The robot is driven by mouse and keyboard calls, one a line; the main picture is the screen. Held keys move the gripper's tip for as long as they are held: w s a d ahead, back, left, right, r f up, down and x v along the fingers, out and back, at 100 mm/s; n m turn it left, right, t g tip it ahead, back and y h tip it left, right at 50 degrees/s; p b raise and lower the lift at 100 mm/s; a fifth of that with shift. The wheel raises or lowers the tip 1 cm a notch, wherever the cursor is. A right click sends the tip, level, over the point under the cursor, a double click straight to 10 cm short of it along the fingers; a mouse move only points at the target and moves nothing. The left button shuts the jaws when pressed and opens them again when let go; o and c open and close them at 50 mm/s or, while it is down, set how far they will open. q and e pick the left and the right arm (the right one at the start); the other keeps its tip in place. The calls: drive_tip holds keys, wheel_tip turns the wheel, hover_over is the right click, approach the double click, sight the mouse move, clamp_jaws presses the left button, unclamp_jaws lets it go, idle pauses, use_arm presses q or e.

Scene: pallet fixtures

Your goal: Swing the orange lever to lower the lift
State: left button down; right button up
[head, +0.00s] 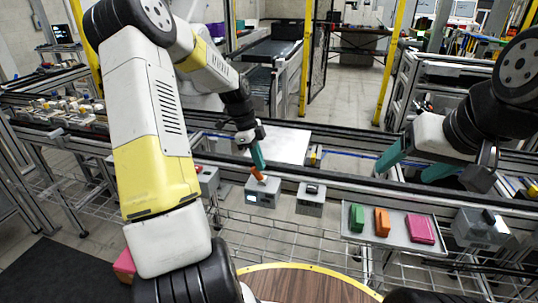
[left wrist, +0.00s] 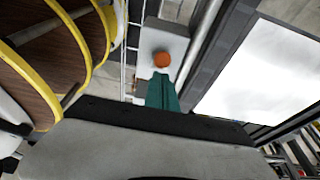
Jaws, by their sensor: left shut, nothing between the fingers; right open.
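The orange lever (head: 258,175) sticks up from a small grey box (head: 262,194) on the near rail of the conveyor. In the left wrist view its rounded orange end (left wrist: 161,59) shows just beyond my fingertips. My left gripper (head: 258,166) is shut and empty, its teal fingers pointing down at the lever's top; I cannot tell whether they touch it. The shut fingers also show in the left wrist view (left wrist: 162,84). A flat pale plate (head: 285,143) lies in the conveyor behind the lever; its height is hard to judge. My right gripper (head: 405,173) is open and empty over the conveyor at right.
A second grey box (head: 311,198) stands just right of the lever's box. A tray (head: 398,238) with green, orange and pink blocks sits further right, near another grey box (head: 480,229). A round wooden top with a yellow rim (head: 300,266) lies in front.

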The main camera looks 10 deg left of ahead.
use_arm(q)
wheel_tip(320, 180, up, 11)
drive_tip(key=shift+a, duration=0.3)
drive_tip(key=shift+r, duration=0.1)
drive_tip(key=s+d+r+n+t, duration=0.2)
drive_tip(key=s+r+n, duration=0.1)
drive_tip(key=s+n, duration=0.3)
drive_tip(key=s+d+r+n+t, duration=0.2)
drive_tip(key=s+n, duration=0.4)
drive_tip(key=s, duration=0.4)
drive_tip(key=s+d+r+n+t+y, duration=0.1)
drive_tip(key=s+r+n, duration=0.3)
drive_tip(key=s, duration=0.5)
drive_tip(key=shift+d+r+n+t, duration=0.45)
drive_tip(key=shift+n+t, duration=0.25)
drive_tip(key=shift+n, duration=0.2)
idle(1.0)
